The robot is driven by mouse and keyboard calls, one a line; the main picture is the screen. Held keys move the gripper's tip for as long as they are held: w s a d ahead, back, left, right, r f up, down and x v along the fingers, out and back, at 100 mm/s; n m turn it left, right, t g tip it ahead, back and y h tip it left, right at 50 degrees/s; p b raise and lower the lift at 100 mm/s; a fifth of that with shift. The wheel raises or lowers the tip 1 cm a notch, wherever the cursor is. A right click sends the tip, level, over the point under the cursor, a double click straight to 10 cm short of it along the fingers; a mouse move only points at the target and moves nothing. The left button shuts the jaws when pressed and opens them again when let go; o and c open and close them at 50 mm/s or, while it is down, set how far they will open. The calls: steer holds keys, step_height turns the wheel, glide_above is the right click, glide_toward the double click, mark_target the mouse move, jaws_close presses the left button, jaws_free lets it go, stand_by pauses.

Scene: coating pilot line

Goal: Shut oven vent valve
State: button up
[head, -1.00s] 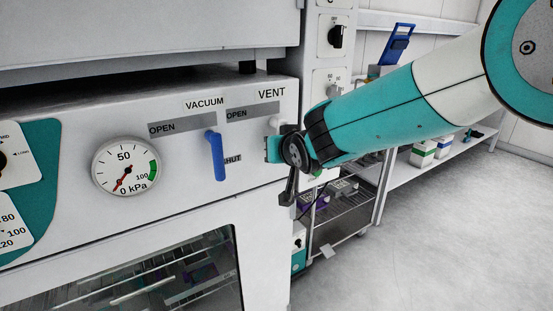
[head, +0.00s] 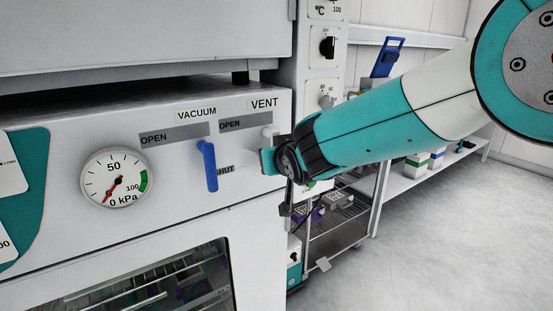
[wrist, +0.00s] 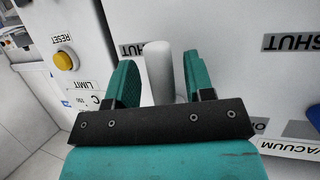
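The oven vent valve's white handle (wrist: 158,72) stands between my gripper's two teal fingers in the wrist view. In the head view only a small pale part of the handle (head: 267,132) shows below the VENT label (head: 264,104); my gripper hides the rest. My gripper (wrist: 160,75) is open around the handle, with a narrow gap seeming to show on each side. In the head view my gripper (head: 268,160) is at the oven panel's right edge. A SHUT label (wrist: 288,42) shows right of the handle in the wrist view.
The blue vacuum lever (head: 209,166) hangs down left of my gripper. A pressure gauge (head: 116,177) is further left. A yellow RESET button (wrist: 66,60) is left of my fingers. A wire-shelf cart (head: 335,220) stands behind my gripper; open floor lies right.

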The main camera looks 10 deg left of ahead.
steer(key=shift+s, duration=0.15)
steer(key=b+v, duration=0.3)
steer(key=v, duration=1.4)
steer(key=s+d+f+g+h+p, duration=0.2)
steer(key=s+d+g+p, duration=0.3)
steer(key=d, duration=0.6)
steer(key=s+d+g+p, duration=0.1)
steer(key=s+d+g, duration=0.2)
steer(key=s, duration=0.5)
steer(key=s+d+f+n+g, duration=0.1)
steer(key=s+d+g, duration=0.3)
steer(key=s, duration=0.4)
steer(key=shift+s+p, duration=0.25)
steer(key=shift+p, duration=0.1)
